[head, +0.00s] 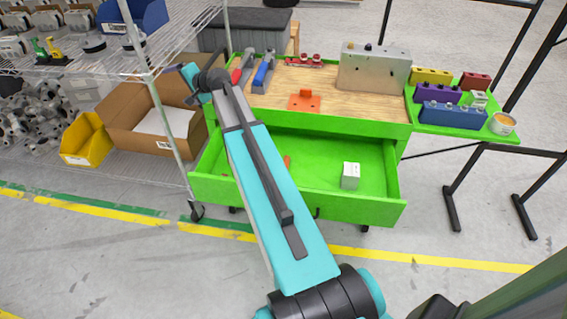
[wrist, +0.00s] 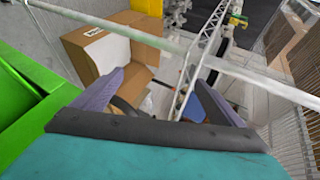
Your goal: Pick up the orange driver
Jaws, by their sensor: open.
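A small orange piece (head: 287,162) shows in the open green drawer, just right of my arm in the head view. It may be the orange driver, but my arm may hide part of it and I cannot tell its full shape. My gripper (wrist: 158,88) is open in the wrist view, with its two fingers apart and nothing seen held between them. In the head view my arm reaches over the drawer to the left of the cart top, near the wire rack's post, well away from the orange piece.
The green drawer (head: 350,207) also holds a white box (head: 350,176). The cart top (head: 345,109) bears an orange bracket (head: 304,100), a metal block (head: 373,68), and red and blue tools (head: 263,73). The wire rack with a cardboard box (head: 125,130) stands close on the left.

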